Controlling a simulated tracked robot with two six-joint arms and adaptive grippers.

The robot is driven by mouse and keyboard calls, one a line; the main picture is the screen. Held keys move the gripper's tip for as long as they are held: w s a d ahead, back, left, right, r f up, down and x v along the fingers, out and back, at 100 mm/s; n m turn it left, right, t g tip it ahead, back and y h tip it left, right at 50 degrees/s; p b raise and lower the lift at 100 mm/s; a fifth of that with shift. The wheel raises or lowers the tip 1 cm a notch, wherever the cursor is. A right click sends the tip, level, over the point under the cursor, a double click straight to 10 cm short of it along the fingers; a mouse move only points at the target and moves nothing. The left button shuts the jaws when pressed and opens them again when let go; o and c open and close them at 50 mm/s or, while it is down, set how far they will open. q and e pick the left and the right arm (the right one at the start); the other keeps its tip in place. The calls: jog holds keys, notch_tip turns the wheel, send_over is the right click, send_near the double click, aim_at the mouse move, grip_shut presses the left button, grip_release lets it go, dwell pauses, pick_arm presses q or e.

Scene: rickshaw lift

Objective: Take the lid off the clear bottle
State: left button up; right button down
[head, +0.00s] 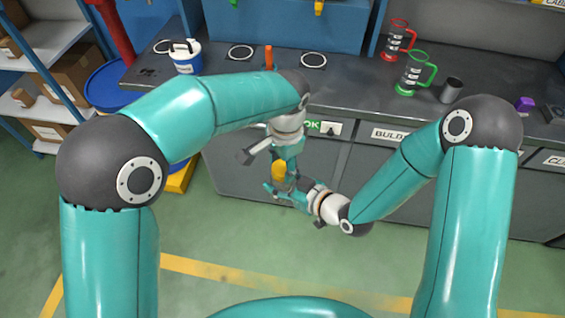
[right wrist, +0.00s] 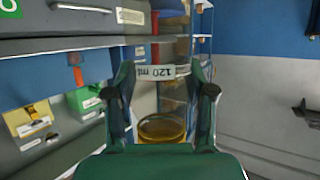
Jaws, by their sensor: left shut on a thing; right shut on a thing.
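The clear bottle (right wrist: 172,92) stands between the fingers of my right gripper (right wrist: 163,85) in the right wrist view. Its white "120 ml" label reads upside down there, and amber shows in its lower part. In the head view my right gripper (head: 285,188) is shut on the bottle from the right and below. My left gripper (head: 284,165) comes down from above and is shut at a small yellow-orange piece (head: 279,170), which looks like the lid. The fingers hide much of it. I cannot tell whether lid and bottle touch.
Both grippers are in front of the dark workbench (head: 340,88), above the open green floor (head: 230,240). Red (head: 397,40) and green (head: 414,74) handled vessels, a dark cup (head: 451,90) and a white-blue tub (head: 186,56) stand on the bench. A shelf with boxes is at the left.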

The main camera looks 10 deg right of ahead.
pick_arm(q)
jog(key=shift+c, duration=0.4)
jog(key=shift+n, duration=0.7)
jog(key=shift+r, duration=0.3)
jog(key=shift+r, duration=0.85)
